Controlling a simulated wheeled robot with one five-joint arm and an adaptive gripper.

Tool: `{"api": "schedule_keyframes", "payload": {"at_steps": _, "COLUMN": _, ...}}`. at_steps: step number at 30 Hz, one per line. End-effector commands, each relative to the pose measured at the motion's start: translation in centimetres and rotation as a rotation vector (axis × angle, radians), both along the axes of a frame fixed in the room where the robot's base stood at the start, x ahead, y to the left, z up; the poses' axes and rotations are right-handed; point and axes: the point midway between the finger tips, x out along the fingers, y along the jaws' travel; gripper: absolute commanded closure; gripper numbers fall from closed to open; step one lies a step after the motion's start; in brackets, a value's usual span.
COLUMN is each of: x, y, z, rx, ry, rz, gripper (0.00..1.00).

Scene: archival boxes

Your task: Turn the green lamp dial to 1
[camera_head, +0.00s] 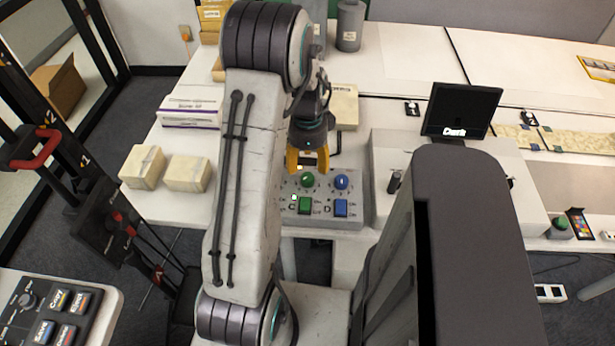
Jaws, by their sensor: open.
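The green lamp dial (308,180) is a round green knob on the upper left of a grey control panel (348,213). Its pointer and markings are too small to read. My gripper (308,165) has yellow fingers, is open, and is just above and behind the green dial in this view. I cannot tell whether the fingers touch it. A blue dial (341,182) is to the right of the green one. Below them are a green square button (305,205) and a blue square button (341,208). A small lit green lamp (294,197) is left of the green button.
The panel sits at the front edge of a white table (405,50). Cream boxes (187,173) are left of my arm, and a beige box (345,106) is behind the gripper. A dark monitor (460,112) stands to the right. My arm hides part of the table.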

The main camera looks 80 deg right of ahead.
Motion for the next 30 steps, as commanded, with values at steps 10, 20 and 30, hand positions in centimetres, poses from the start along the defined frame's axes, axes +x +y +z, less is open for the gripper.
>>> {"api": "schedule_keyframes", "payload": {"at_steps": 10, "x": 0.0, "y": 0.1, "z": -4.3, "rx": 0.004, "ry": 0.0, "rz": -0.001, "gripper": 0.4}}
{"api": "schedule_keyframes", "payload": {"at_steps": 20, "x": 0.0, "y": 0.0, "z": -6.5, "rx": 0.001, "ry": 0.0, "rz": -0.001, "gripper": 0.4}}
{"api": "schedule_keyframes", "payload": {"at_steps": 30, "x": 0.0, "y": 0.0, "z": -6.7, "rx": 0.001, "ry": 0.0, "rz": 0.0, "gripper": 0.38}}
